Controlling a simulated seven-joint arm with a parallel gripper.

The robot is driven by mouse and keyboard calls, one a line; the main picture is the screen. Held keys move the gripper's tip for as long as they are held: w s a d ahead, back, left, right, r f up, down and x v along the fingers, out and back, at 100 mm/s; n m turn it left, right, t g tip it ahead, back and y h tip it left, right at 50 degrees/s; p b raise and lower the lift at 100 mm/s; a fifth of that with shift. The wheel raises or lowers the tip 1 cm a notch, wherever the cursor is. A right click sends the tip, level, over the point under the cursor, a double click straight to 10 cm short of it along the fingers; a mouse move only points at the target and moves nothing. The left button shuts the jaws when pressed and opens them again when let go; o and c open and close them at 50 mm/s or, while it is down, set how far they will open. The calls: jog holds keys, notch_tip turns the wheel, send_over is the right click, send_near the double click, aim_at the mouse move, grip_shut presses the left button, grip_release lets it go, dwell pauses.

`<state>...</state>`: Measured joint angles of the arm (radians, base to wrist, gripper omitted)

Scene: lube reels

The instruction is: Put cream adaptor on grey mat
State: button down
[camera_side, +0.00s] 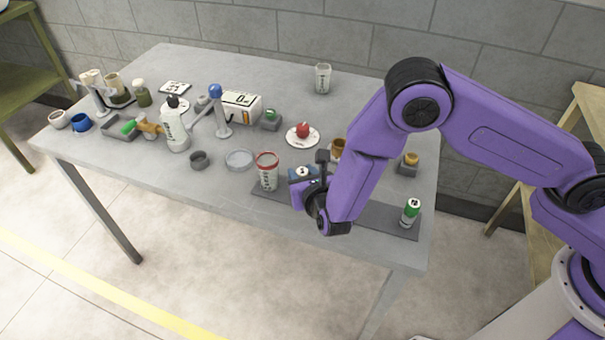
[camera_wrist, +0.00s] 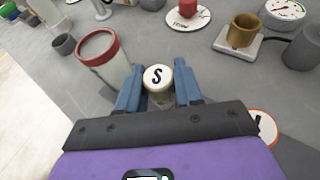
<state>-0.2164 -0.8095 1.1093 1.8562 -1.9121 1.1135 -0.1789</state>
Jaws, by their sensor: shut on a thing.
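My gripper (camera_side: 304,178) (camera_wrist: 160,88) is shut on the cream adaptor (camera_wrist: 158,76), a small round piece with a black "S" on its top. Its pale top also shows between the blue fingers in the side view (camera_side: 303,171). The dark grey mat (camera_side: 378,214) runs along the front right edge of the table. My gripper is over or in front of its middle and hides part of it. I cannot tell whether the adaptor touches anything below.
A red-rimmed can (camera_side: 267,172) (camera_wrist: 98,56) stands close left of my gripper. A green-and-white can (camera_side: 411,211) stands at the mat's right end. Behind are a plate with a red object (camera_side: 303,132) and a brass cup (camera_wrist: 242,28) on a block.

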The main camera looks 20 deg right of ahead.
jog(key=c, duration=0.7)
grip_release()
jog(key=shift+f, duration=0.1)
jog(key=shift+c, duration=0.2)
jog(key=v, duration=1.2)
